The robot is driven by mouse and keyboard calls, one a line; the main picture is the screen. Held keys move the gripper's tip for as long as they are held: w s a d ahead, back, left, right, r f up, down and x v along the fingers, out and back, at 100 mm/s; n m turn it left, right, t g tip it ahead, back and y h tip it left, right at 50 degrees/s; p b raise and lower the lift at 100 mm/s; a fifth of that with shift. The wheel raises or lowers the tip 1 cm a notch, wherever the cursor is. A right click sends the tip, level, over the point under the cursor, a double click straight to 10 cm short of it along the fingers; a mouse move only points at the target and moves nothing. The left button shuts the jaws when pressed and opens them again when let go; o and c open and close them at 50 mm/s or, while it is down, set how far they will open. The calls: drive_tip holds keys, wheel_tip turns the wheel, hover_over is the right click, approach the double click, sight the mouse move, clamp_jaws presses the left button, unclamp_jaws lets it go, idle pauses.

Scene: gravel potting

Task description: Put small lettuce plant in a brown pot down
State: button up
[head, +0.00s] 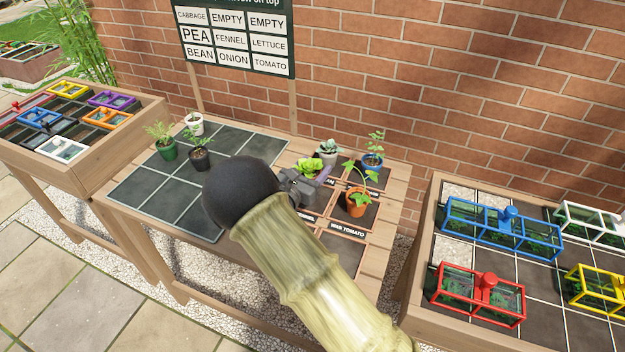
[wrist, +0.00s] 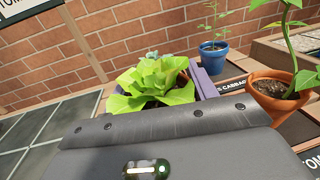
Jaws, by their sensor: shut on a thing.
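The small lettuce plant (head: 308,166) has bright green leaves and is near the right part of the middle table. It fills the centre of the wrist view (wrist: 157,83). My gripper (head: 313,177) is shut on its pot, with a purple finger (wrist: 204,82) showing to the right of the leaves. The pot is mostly hidden by the gripper and leaves, so its brown colour is not clear. I cannot tell whether its base touches the table (head: 395,190).
An orange pot (head: 356,209) with a tall seedling stands close to the right. A blue pot (head: 371,160) and a pale succulent (head: 327,149) stand behind. Dark labelled squares lie around them. The large dark grid (head: 165,195) on the left has several free squares; a sign board (head: 235,32) stands behind.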

sight(313, 178)
drive_tip(key=shift+r, duration=0.1)
drive_tip(key=shift+f, duration=1.9)
drive_tip(key=shift+f, duration=0.2)
drive_tip(key=o, duration=1)
drive_tip(key=shift+o, duration=0.2)
drive_tip(key=shift+r, duration=0.1)
drive_tip(key=shift+r, duration=0.15)
drive_tip(key=v, duration=1.2)
